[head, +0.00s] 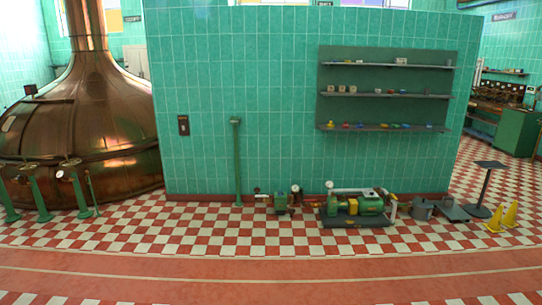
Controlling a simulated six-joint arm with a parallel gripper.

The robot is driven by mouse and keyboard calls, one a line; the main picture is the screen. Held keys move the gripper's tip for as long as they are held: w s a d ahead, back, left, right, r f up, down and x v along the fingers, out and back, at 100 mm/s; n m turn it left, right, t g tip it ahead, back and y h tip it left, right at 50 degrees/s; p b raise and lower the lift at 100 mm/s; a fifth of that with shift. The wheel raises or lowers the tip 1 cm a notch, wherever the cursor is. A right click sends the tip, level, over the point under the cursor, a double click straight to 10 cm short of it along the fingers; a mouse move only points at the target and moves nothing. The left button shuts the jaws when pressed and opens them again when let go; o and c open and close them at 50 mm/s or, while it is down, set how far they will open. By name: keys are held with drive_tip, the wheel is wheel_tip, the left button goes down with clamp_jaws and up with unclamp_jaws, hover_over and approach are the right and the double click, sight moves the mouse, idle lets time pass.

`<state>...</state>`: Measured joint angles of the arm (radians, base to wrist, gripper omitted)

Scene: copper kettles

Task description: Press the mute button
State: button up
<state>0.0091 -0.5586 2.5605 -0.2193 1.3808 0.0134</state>
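No button can be clearly made out as a mute button at this distance. A small dark box (183,125) is fixed to the green tiled wall at the left, with a lighter detail on its face too small to read. A slim green post (237,160) stands against the wall to the right of it, with a small flat top whose face I cannot make out. My gripper is not in view.
A copper kettle (85,115) fills the left, with green posts before it. Green pumps (365,205) stand along the wall below shelves (385,96) of small items. Yellow wet-floor signs (510,214) and a black stand (484,190) are at right. The front floor is clear.

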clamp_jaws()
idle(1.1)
